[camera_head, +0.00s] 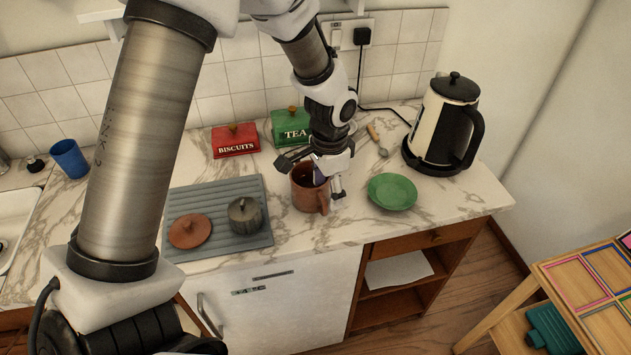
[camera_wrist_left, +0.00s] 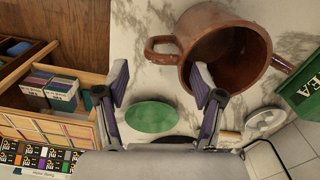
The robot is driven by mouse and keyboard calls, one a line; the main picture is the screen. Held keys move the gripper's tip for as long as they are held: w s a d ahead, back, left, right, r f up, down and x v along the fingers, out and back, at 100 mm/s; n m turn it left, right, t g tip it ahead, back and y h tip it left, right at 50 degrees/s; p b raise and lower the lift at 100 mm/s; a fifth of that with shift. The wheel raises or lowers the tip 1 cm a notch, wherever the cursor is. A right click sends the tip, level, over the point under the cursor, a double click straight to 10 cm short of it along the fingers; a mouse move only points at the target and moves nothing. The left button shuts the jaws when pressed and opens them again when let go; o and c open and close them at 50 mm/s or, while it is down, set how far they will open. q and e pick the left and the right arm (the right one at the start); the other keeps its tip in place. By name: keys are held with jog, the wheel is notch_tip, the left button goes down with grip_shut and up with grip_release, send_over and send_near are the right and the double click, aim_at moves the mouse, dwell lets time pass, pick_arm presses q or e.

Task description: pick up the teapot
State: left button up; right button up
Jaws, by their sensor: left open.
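The teapot (camera_head: 308,196) is a brown, lidless pot standing on the marble counter. In the left wrist view the teapot (camera_wrist_left: 215,25) shows its open mouth, a loop handle at the left and a spout at the right. A brown lid (camera_head: 190,231) lies on the grey ribbed mat. My left gripper (camera_head: 315,177) is open and empty, pointing down at the teapot. In the left wrist view my left gripper (camera_wrist_left: 161,88) has one finger overlapping the pot's mouth and the other left of the handle. I cannot tell whether it touches the pot. My right gripper is not in view.
A green saucer (camera_head: 392,192) lies right of the teapot, a kettle (camera_head: 436,120) behind it. Red (camera_head: 235,141) and green (camera_head: 290,127) tins stand behind. A small grey pot (camera_head: 245,215) sits on the mat (camera_head: 215,198). The counter's front edge is close to the teapot.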

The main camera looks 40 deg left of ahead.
aim_at(325, 207)
pick_arm(q)
notch_tip(325, 207, down, 6)
jog(key=shift+s+a+p, duration=0.1)
jog(key=shift+p, duration=0.25)
jog(key=shift+s+r, duration=0.15)
jog(key=shift+c, duration=0.6)
grip_shut()
